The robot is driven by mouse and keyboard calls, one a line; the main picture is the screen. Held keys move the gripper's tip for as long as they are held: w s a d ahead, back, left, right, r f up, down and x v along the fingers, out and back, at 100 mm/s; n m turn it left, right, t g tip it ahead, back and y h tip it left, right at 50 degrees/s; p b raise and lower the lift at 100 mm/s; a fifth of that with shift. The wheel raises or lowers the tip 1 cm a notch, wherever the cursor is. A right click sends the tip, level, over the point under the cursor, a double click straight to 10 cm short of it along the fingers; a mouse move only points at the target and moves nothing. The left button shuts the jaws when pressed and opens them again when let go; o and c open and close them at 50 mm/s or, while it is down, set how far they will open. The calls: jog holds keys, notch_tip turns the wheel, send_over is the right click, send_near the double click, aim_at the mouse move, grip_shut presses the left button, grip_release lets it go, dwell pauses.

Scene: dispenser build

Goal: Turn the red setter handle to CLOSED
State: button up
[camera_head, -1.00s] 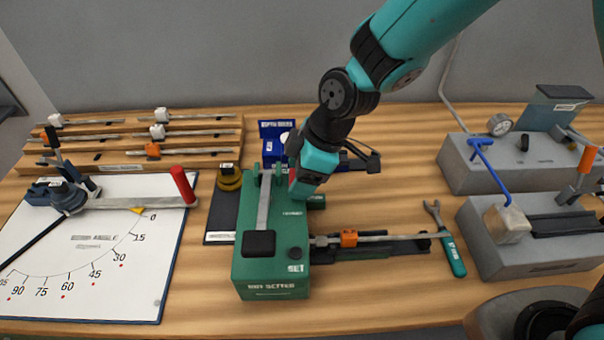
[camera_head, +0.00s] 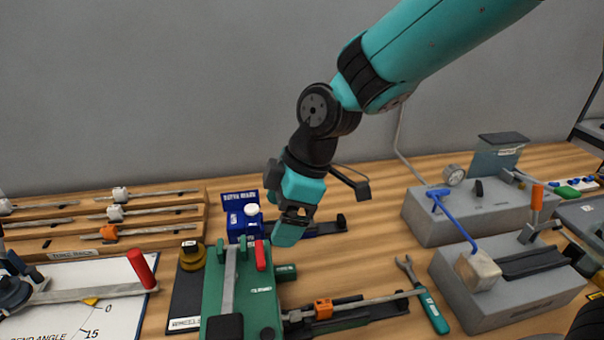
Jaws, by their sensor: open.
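The green rod setter (camera_head: 258,308) stands on the bench at the lower centre, its bottom edge cut off by the picture. Its short red handle (camera_head: 262,255) shows on the upper right of its top, beside a long grey lever (camera_head: 230,280). The handle points roughly along the body; small lettering near it is too small to read. My gripper (camera_head: 290,226) is open and hangs just above and to the right of the red handle, with nothing seen between its fingers. It appears apart from the handle.
A rod with an orange collar (camera_head: 323,308) extends right from the setter towards a wrench (camera_head: 433,309). Grey fixtures (camera_head: 508,283) stand at right, a bend-angle board (camera_head: 60,322) at left.

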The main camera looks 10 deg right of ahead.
jog(key=v, duration=0.9)
jog(key=shift+b, duration=0.35)
jog(key=shift+d+r, duration=0.1)
jog(key=shift+r, duration=0.05)
